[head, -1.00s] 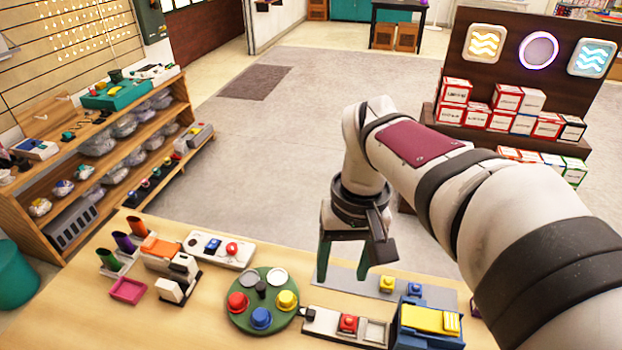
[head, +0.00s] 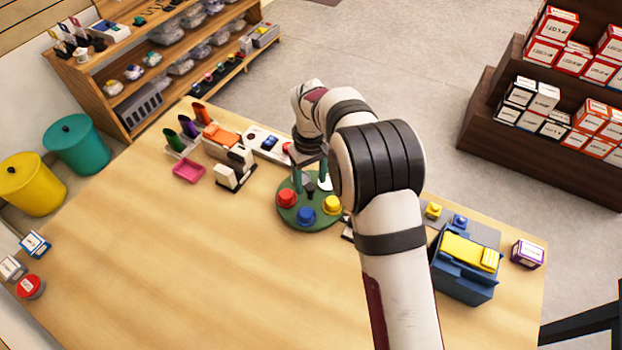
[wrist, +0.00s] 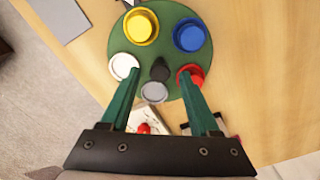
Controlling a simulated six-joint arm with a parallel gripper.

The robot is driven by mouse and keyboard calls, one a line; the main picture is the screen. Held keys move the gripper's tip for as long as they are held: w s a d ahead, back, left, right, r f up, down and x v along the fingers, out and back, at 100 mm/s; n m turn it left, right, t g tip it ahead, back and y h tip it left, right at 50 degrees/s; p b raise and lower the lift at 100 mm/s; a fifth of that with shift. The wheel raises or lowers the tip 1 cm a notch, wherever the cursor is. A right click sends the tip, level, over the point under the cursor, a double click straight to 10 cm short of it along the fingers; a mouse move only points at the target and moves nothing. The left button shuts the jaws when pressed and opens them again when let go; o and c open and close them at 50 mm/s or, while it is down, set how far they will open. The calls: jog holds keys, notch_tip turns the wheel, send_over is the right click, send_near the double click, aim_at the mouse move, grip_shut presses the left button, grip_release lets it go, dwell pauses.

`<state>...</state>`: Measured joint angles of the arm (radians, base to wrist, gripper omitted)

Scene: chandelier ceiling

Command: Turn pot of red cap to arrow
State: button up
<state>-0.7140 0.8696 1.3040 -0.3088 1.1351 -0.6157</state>
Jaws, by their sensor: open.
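A green round turntable (head: 291,217) lies on the wooden table, with a black knob (wrist: 159,70) at its middle. The red-capped pot (head: 286,198) sits at its left in the head view, with a blue cap (head: 306,216) and a yellow cap (head: 332,205) beside it. In the wrist view a white disc (wrist: 123,66) and a grey disc (wrist: 154,92) also sit on it. My gripper (wrist: 159,73) is open above the turntable, its green fingers on either side of the knob. The right finger partly covers the red cap (wrist: 197,73) in the wrist view. I cannot make out an arrow.
A white panel with buttons (head: 262,145) and an orange-and-white device (head: 222,140) stand behind and left. A blue box with a yellow top (head: 468,262) stands right. A pink tray (head: 188,171) lies left.

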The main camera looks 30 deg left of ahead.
jog(key=shift+f, duration=0.5)
grip_shut()
dwell(1.1)
